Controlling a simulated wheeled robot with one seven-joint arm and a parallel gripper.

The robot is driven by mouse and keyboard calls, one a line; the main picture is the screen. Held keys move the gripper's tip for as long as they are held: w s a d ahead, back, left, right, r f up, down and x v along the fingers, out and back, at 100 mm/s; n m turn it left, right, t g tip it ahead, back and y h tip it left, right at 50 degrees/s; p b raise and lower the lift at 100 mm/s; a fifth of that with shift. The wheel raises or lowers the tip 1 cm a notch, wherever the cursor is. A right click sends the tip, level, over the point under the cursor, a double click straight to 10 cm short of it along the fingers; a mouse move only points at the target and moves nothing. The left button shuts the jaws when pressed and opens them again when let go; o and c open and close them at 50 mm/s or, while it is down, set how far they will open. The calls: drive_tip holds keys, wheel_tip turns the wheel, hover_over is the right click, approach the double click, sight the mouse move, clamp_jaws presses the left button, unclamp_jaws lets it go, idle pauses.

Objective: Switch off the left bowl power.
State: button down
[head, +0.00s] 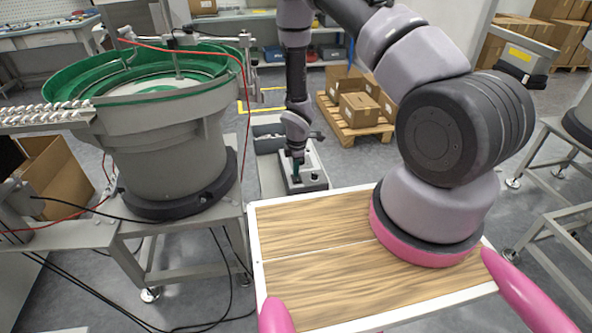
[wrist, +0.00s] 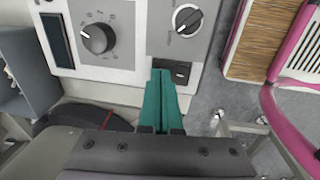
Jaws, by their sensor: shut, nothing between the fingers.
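The left bowl feeder (head: 165,150), a grey drum with a green bowl, stands at the left in the head view. A small grey control box (head: 313,165) sits to its right, below my gripper (head: 296,172). In the wrist view, the box face shows a large black dial (wrist: 98,38), a smaller black knob (wrist: 187,20) and a black rocker switch (wrist: 181,72). My gripper (wrist: 162,73) is shut and empty, its teal fingertips at the left side of the rocker switch. I cannot tell whether they touch it. The switch's on or off position is unclear.
A wooden-topped table (head: 310,285) with a white rim is in front. A dark display (wrist: 57,40) is left of the dial. Cardboard boxes on a pallet (head: 345,125) stand behind. A red cable (head: 245,75) hangs between the feeder and my arm.

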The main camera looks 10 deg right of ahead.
drive_tip(key=shift+s, duration=0.2)
drive_tip(key=shift+s+r, duration=0.1)
drive_tip(key=shift+s, duration=0.6)
drive_tip(key=shift+r, duration=0.3)
wheel_tip(320, 180, up, 13)
drive_tip(key=s, duration=0.1)
drive_tip(key=shift+s+r, duration=0.15)
drive_tip(key=shift+s, duration=0.15)
